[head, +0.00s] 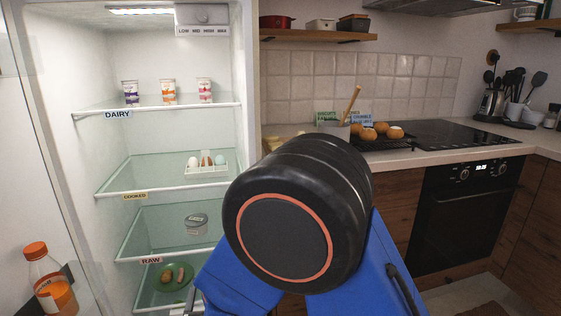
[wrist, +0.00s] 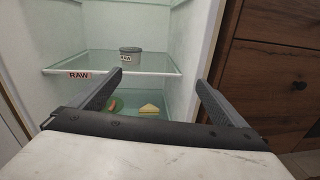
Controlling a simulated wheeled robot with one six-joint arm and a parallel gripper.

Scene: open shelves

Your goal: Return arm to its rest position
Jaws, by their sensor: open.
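My gripper (wrist: 158,88) shows in the wrist view with its two dark fingers spread wide and nothing between them. It faces the lower part of the open fridge, in front of the shelf labelled RAW (wrist: 150,64). In the head view my blue and black arm fills the lower middle and hides the gripper. A grey lidded tub (wrist: 130,56) stands on the RAW shelf, beyond the fingers. Below it, a yellow wedge (wrist: 149,109) and a reddish-brown item (wrist: 112,105) show between the fingers, lower in the fridge.
The fridge has a DAIRY shelf (head: 155,107) with several cups and a COOKED shelf (head: 150,182) with an egg tray (head: 206,170). An orange-capped bottle (head: 48,280) is at the lower left. A counter (head: 435,158) with a hob and the oven (head: 462,215) stand on the right.

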